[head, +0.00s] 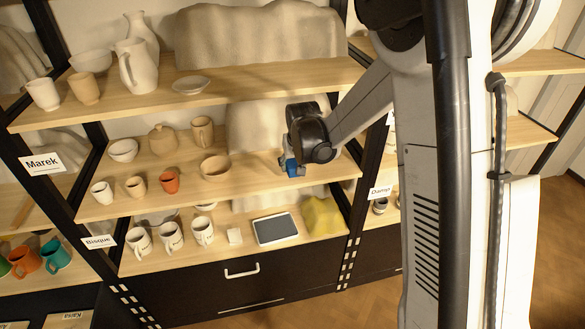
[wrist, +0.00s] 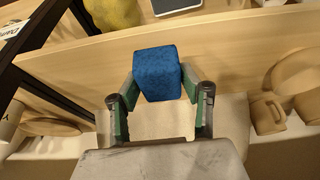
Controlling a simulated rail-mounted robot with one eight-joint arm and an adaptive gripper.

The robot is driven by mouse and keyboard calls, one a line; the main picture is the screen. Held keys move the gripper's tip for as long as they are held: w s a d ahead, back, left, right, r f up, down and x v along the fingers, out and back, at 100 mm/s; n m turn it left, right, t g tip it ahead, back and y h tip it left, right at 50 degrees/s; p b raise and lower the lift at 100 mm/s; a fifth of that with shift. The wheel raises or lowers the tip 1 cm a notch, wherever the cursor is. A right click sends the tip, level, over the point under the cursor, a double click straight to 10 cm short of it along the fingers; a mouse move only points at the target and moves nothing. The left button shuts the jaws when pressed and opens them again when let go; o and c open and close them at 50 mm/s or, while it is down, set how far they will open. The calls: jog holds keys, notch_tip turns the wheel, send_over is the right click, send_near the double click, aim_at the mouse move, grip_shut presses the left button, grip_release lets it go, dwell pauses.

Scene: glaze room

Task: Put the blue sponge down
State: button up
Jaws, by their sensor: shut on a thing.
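The blue sponge (wrist: 157,73) is a small block between the two fingers of my gripper (wrist: 160,90) in the wrist view. The fingers are shut on its sides. In the head view my gripper (head: 290,162) is at the right part of the middle shelf (head: 255,182), and the sponge (head: 291,169) shows as a small blue patch under the wrist. I cannot tell whether the sponge touches the board.
A bowl (head: 215,166) stands left of my gripper on the middle shelf; several cups and pots are further left. The shelf below bears mugs, a dark tablet (head: 276,229) and a yellow lump (head: 322,216). A black post (head: 367,190) stands to the right.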

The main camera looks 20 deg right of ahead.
aim_at(292, 169)
jog(key=shift+w, duration=0.45)
jog(key=x, duration=0.3)
jog(key=shift+s+f+p, duration=0.1)
jog(key=shift+f+p, duration=0.15)
jog(key=shift+p, duration=0.1)
jog(key=shift+f, duration=0.1)
jog(key=shift+f, duration=0.2)
jog(key=o, duration=1)
jog(key=shift+r, duration=0.15)
